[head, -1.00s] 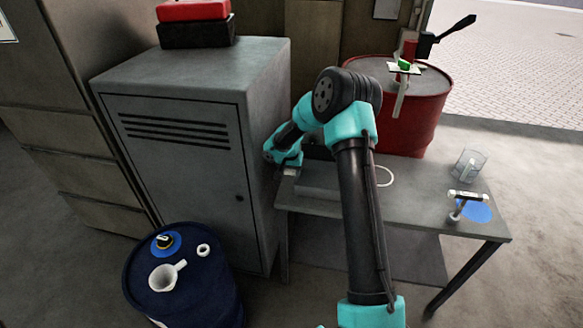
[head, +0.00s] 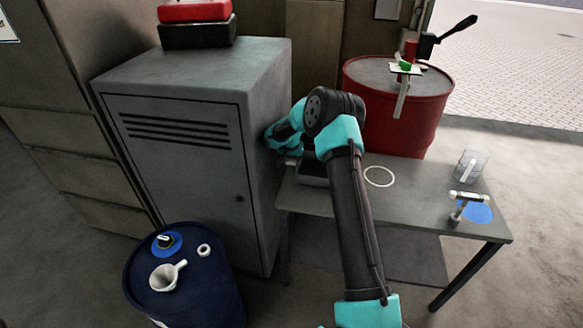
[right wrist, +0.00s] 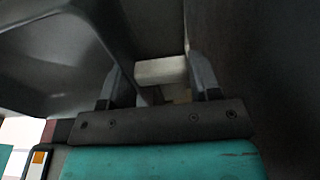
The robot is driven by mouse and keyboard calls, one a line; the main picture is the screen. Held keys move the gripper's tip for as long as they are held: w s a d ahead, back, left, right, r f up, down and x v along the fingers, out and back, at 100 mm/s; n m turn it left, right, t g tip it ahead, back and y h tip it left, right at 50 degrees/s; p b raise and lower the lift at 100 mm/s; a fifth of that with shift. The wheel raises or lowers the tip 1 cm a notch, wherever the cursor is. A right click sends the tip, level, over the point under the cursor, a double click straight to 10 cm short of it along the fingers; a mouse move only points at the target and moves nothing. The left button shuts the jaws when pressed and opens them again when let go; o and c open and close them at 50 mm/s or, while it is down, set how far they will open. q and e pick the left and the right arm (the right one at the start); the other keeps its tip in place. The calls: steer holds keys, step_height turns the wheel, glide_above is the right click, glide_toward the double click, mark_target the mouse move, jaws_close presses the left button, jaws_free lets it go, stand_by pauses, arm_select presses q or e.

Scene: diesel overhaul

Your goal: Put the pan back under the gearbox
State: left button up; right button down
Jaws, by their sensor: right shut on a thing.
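A grey, shallow pan (head: 312,178) shows at the left end of the table (head: 425,208), partly hidden behind my right arm. My right gripper (head: 290,163) is between the pan and the grey cabinet. In the right wrist view, the fingers (right wrist: 157,66) are shut on a pale block-like piece (right wrist: 162,71), which looks like a grip on the pan. A large grey curved surface, likely the pan (right wrist: 50,60), fills the left of that view. Whether the pan touches the table is hidden. I cannot make out a gearbox. My left gripper is not in view.
The grey cabinet (head: 185,160) stands close on the left. A red drum (head: 420,110) stands behind the table. A pale ring (head: 379,177), a clear beaker (head: 471,165) and a hammer-like tool (head: 467,196) occupy the table. A blue drum (head: 190,285) stands front left.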

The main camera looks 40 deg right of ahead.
steer(key=shift+f, duration=1.55)
steer(key=shift+c, duration=1.6)
jaws_free()
steer(key=shift+f, duration=0.1)
step_height(320, 180, up, 12)
steer(key=s+a, duration=0.1)
steer(key=shift+a, duration=0.25)
